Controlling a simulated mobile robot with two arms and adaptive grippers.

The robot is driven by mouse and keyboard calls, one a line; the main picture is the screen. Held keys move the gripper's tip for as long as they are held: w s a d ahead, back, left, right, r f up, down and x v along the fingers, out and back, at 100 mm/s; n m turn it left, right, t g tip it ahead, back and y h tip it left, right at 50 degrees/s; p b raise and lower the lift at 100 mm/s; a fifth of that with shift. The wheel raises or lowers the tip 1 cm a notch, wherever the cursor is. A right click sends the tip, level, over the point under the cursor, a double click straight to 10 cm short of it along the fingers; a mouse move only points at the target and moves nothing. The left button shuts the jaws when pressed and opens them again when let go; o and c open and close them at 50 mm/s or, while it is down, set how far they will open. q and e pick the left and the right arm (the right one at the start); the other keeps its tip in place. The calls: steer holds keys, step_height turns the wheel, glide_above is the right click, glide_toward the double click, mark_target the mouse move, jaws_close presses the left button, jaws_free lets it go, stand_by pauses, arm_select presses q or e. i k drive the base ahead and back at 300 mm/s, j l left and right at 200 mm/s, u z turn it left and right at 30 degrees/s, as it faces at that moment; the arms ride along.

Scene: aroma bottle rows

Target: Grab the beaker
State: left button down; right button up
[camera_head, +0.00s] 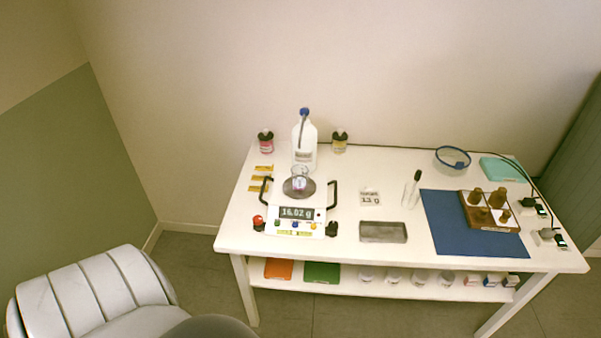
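A small clear glass beaker (299,174) with a bluish-purple mark stands upright on the round dark pan of the white scale (290,215). The scale sits on the left part of the white table (350,256), and its display seems to read 16.02 g. The scale has a black handle on each side of the pan. Neither of my grippers is in view.
A white bottle (305,145) with a blue top stands close behind the beaker. Small dark-capped jars (266,143) stand beside it. A grey tray (383,232), a dropper (413,190), a blue mat (455,243) and a wooden bottle rack (490,224) lie to the right.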

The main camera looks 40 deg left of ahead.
mark_target(299, 178)
steer(key=u, duration=1.35)
steer(key=i+l, duration=0.2)
steer(key=l, duration=0.25)
